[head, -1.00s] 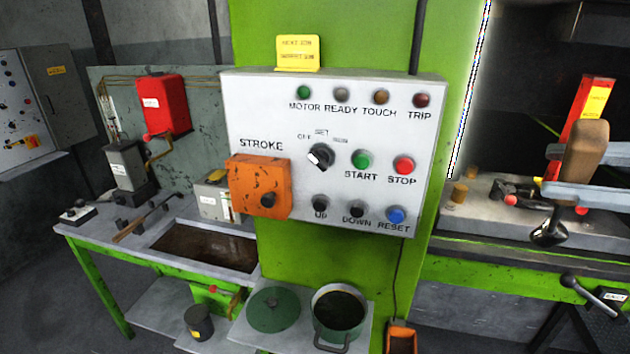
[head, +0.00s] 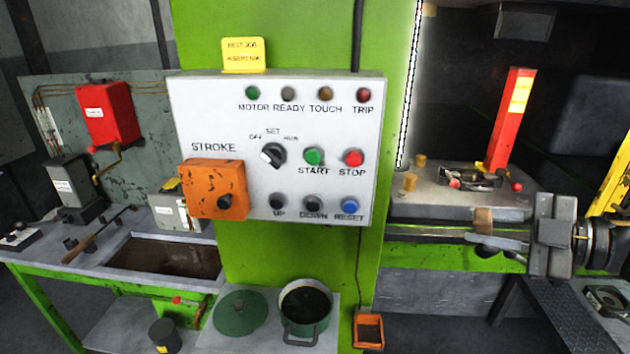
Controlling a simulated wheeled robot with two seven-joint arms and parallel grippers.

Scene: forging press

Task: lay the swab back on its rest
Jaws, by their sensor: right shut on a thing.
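My right gripper (head: 490,230) comes in from the right, its fingers pointing left in front of the press bed. It is shut on a short brown piece (head: 483,221), which looks like the swab's handle. The rest of the swab cannot be made out against the fingers and the bed edge. I cannot pick out the swab's rest with certainty. My left gripper is out of view.
A white control box (head: 230,120) hangs on the green column. An open pot (head: 305,329) and a green lid (head: 241,313) sit on the low shelf. A red upright block (head: 511,120) stands on the press bed (head: 430,192). A bench (head: 75,252) is at left.

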